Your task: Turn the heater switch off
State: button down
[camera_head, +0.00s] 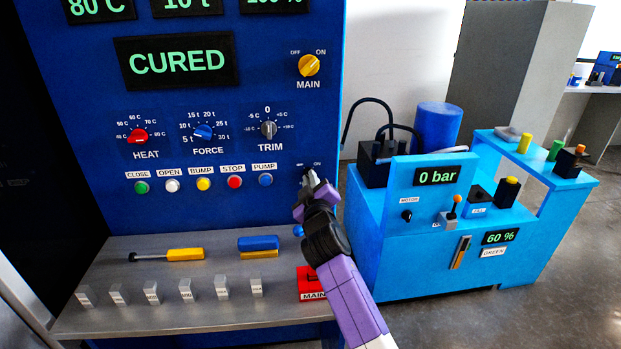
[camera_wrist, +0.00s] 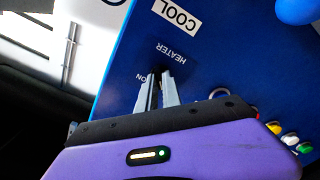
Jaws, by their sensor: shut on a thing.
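The heater switch (camera_wrist: 156,70) is a small dark lever on the blue panel (camera_wrist: 235,55). In the wrist view it shows between my fingertips, under the HEATER label (camera_wrist: 177,53) and beside an ON label. My gripper (camera_wrist: 158,82) is shut on it. In the head view my gripper (camera_head: 311,181) reaches the lower right of the panel, just below small OFF and ON labels. The fingers cover most of the switch there, so I cannot tell which way it points.
The yellow MAIN knob (camera_head: 309,65) sits above, with several round buttons (camera_head: 204,184) to the left. A screwdriver (camera_head: 180,255), a blue-yellow block (camera_head: 258,243) and a red MAIN box (camera_head: 312,284) lie on the grey shelf (camera_head: 200,307). A light-blue machine (camera_head: 378,260) stands at right.

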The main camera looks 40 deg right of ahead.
jog(key=shift+n, duration=0.4)
jog(key=c, duration=1.5)
grip_release()
jog(key=v, duration=0.7)
jog(key=shift+s+a, duration=0.25)
jog(key=shift+s, duration=0.1)
